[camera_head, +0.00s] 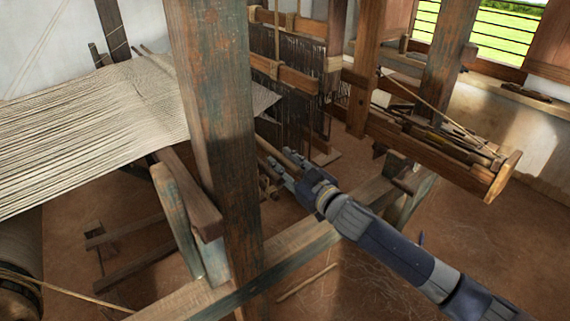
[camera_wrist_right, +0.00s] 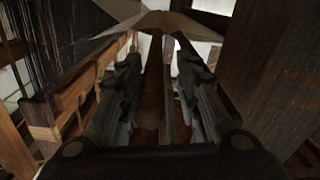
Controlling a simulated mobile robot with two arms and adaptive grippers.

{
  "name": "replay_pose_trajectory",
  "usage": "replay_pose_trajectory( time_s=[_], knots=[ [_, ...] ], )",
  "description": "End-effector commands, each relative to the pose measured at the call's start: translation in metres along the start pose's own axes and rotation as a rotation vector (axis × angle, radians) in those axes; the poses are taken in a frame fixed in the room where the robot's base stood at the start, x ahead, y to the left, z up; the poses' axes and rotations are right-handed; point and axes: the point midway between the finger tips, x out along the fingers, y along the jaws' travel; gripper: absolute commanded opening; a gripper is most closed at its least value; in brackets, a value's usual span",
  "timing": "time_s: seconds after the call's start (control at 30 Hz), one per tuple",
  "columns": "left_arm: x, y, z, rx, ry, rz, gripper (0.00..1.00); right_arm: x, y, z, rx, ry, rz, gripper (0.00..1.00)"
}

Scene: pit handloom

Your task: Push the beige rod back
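My right gripper (camera_head: 283,172) reaches in from the lower right, behind the thick weathered post. In the right wrist view its two fingers (camera_wrist_right: 160,75) stand apart. A brownish rod (camera_wrist_right: 152,90) lies lengthwise between them, with a thinner greyish rod beside it; I see no clear grip on either. In the head view the end of a rod (camera_head: 293,156) shows next to the fingertips and passes left behind the post. I cannot tell for sure which of these is the beige rod, as the wrist view is dark. My left gripper is out of view.
The thick upright post (camera_head: 215,130) stands close left of my right gripper. A low wooden beam (camera_head: 290,245) runs beneath the arm. Stretched pale warp threads (camera_head: 90,115) fill the left. A long wooden trough (camera_head: 440,155) lies at right. Open floor (camera_head: 480,250) is at lower right.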

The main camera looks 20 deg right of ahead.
Motion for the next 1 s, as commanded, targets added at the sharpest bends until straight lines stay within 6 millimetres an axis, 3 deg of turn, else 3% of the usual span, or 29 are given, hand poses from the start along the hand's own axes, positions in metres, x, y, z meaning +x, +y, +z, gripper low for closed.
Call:
replay_pose_trajectory(
  time_s=[0.53,1.0],
  knots=[
    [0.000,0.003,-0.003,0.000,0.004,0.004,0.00,-0.064,-0.001,0.004,0.003,-0.005,-0.004,0.38],
    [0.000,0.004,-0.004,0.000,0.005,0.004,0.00,-0.077,0.002,0.003,0.001,-0.003,-0.001,0.38]
  ],
)
